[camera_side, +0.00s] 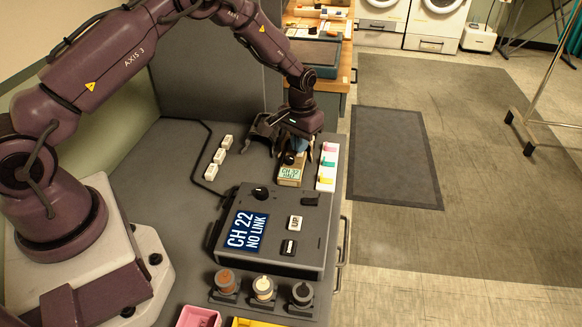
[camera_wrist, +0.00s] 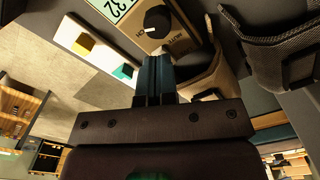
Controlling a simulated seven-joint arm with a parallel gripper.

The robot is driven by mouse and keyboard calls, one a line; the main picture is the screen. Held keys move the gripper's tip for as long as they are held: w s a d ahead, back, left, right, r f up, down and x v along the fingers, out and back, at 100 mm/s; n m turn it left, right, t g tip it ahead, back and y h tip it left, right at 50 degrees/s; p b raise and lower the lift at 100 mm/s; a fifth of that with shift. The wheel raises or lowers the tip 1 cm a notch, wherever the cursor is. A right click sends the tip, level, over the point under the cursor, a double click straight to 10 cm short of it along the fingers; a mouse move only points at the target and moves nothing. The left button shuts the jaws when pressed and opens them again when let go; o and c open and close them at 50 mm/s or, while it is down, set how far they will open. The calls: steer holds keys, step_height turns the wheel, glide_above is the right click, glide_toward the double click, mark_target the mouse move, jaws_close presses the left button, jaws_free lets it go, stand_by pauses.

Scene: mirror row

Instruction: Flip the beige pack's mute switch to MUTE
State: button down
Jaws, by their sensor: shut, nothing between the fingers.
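The beige pack (camera_side: 289,180) lies on the grey bench with a green-lit display. In the wrist view the beige pack (camera_wrist: 184,32) shows part of its display and a black knob (camera_wrist: 157,21), with small lettering beside the knob. My gripper (camera_side: 293,153) is low over the pack's far end. In the wrist view my gripper (camera_wrist: 158,60) is shut and empty, its fingertips just below the knob at the pack's end. The fingers cover that end, so I cannot make out the mute switch's position or whether they touch it.
A white strip with coloured tabs (camera_side: 327,166) lies close right of the pack. A dark pouch (camera_wrist: 275,48) lies on the pack's other side. A grey console (camera_side: 275,232) reading "CH 22 NO LINK" stands nearer the camera. Several white blocks (camera_side: 211,171) lie left.

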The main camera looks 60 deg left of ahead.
steer(key=shift+f, duration=0.65)
steer(key=shift+r, duration=3.55)
steer(key=shift+s+f, duration=0.15)
steer(key=shift+s, duration=0.05)
steer(key=s, duration=0.2)
steer(key=s+g, duration=0.1)
steer(key=shift+s+d, duration=0.1)
steer(key=shift+d, duration=0.2)
steer(key=s+d+r+m+t, duration=0.1)
steer(key=s+d+r+t, duration=0.2)
steer(key=s+r, duration=0.9)
steer(key=s+d+r+m+t, duration=0.2)
steer(key=s+d+r+t, duration=0.1)
steer(key=s+r, duration=1)
steer(key=shift+s+d+r+t, duration=0.2)
steer(key=shift+d+t, duration=0.1)
steer(key=shift+d, duration=0.35)
